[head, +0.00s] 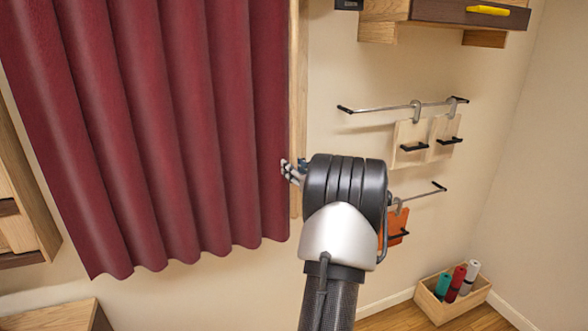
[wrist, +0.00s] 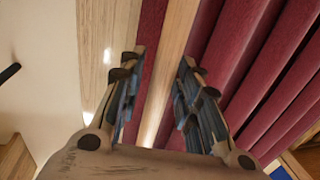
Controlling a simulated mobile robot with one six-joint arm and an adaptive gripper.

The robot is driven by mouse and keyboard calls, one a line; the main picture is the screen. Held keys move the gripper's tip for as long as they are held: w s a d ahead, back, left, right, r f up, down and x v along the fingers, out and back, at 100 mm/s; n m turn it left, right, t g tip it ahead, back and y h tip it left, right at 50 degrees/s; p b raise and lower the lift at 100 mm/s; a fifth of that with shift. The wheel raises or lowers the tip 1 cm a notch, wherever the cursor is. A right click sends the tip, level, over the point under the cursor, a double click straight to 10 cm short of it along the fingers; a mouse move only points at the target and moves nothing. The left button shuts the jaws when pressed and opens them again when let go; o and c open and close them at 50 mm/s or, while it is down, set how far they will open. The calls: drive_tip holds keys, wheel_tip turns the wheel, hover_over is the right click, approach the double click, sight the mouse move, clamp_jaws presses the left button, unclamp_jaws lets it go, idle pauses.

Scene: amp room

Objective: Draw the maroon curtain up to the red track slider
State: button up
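The maroon curtain (head: 150,130) hangs in deep folds across the left of the head view, its lower hem showing. It also fills the right of the wrist view (wrist: 265,75). My gripper (head: 290,170) is at the curtain's right edge, partly hidden by my own wrist. In the wrist view my gripper (wrist: 160,68) is open, its two fingers apart. A narrow maroon strip and a pale wooden strip show between them. I cannot tell whether either finger touches the cloth. The red track slider and the curtain's top are not in view.
A wooden frame post (head: 298,90) stands beside the curtain's right edge. Wall rails hold hanging boards (head: 411,140) to the right. A shelf (head: 470,14) with a yellow item is above. A wooden box (head: 440,305) of coloured rolls sits on the floor.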

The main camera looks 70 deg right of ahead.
drive_tip(key=shift+o, duration=0.4)
drive_tip(key=v, duration=1.2)
drive_tip(key=shift+a, duration=0.1)
drive_tip(key=shift+w, duration=0.1)
